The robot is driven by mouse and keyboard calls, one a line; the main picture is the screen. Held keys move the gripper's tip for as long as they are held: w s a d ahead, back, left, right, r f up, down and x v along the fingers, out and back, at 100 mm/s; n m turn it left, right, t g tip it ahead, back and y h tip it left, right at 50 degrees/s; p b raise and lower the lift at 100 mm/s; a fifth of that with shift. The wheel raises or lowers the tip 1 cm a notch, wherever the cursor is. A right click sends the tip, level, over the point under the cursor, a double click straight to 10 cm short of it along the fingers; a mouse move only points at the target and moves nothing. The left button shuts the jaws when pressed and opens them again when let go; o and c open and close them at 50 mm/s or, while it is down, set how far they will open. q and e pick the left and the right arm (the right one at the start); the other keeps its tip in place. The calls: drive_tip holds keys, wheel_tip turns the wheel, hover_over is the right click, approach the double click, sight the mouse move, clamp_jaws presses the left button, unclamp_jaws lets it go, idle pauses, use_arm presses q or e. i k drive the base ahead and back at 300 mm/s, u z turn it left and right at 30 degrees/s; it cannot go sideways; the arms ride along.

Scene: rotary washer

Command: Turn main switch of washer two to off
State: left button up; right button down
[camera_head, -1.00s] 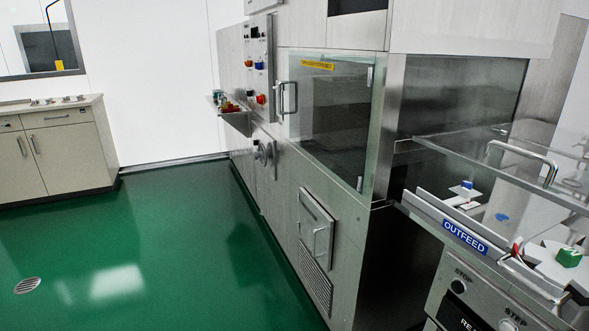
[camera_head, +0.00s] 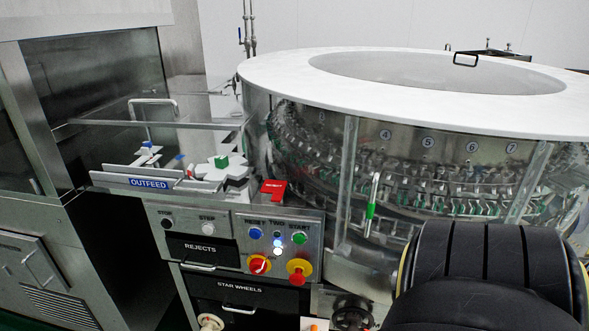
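The washer two control panel (camera_head: 278,245) is at the lower middle of the head view, with "RESET", "TWO" and "START" printed on it. At its lower left is a red rotary switch (camera_head: 258,264) on a yellow disc, with a pale mark that looks tilted. It looks like the main switch, but I cannot read its position labels. To its right is a red mushroom-like button (camera_head: 299,271) on yellow. Neither gripper is in view.
A large round washer with a white rim (camera_head: 420,110) and clear walls fills the right. Left of the panel are the OUTFEED tray (camera_head: 149,183) and the STOP/STEP plate (camera_head: 187,222). Drawers marked REJECTS (camera_head: 200,248) and STAR WHEELS (camera_head: 238,287) lie below. A black ribbed shape covers the lower right.

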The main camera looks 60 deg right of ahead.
sight(258, 266)
drive_tip(key=z, duration=1.7)
drive_tip(key=i, duration=0.25)
drive_tip(key=z, duration=0.05)
